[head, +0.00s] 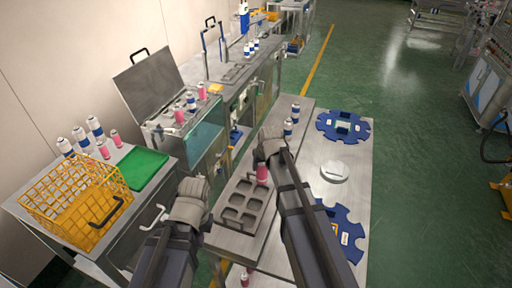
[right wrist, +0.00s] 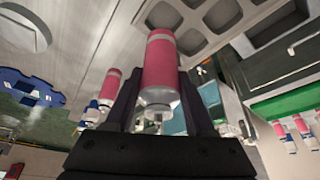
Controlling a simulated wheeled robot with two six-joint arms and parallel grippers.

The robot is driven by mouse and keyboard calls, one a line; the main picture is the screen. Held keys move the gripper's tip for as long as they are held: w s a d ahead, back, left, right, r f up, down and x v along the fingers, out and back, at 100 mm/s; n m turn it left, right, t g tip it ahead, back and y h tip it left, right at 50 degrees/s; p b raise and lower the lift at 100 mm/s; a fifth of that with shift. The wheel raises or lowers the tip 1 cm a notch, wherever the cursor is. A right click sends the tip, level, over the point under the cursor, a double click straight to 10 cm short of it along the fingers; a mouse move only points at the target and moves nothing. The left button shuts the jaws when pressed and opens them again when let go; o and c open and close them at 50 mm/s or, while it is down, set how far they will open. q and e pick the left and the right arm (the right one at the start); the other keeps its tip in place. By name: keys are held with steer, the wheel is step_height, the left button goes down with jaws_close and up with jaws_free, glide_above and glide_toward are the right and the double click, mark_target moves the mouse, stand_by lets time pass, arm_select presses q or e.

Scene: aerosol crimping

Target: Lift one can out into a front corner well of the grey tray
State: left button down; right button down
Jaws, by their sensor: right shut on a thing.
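My right gripper (head: 266,148) is shut on a pink can (head: 262,173) with a pale band near one end. In the right wrist view the can (right wrist: 161,65) sits between both fingers, its metal end towards the camera. It is at the far end of the grey tray (head: 222,213); I cannot tell whether it touches the tray. The near wells of the tray look empty in the head view. The tray also shows at the top of the right wrist view (right wrist: 190,42). My left gripper (head: 191,192) is left of the tray, and its jaws are unclear.
Blue notched fixtures (head: 356,126) and a round pale disc (head: 334,171) lie on the table right of the tray. Blue-and-white cans (head: 288,127) stand beyond my right gripper. A yellow basket (head: 75,200), a green mat (head: 143,169) and several cans are on the left table.

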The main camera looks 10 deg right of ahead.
mark_target(261, 180)
steer(key=shift+w+r+p, duration=0.2)
steer(key=shift+r+p, duration=0.1)
steer(key=shift+r, duration=0.1)
step_height(261, 180, up, 5)
steer(key=p, duration=0.5)
steer(key=shift+a+r, duration=0.1)
step_height(261, 180, down, 13)
steer(key=b, duration=1.3)
steer(key=shift+s+f+b, duration=0.1)
steer(key=shift+f+b, duration=0.5)
steer(key=shift+c, duration=1)
jaws_free()
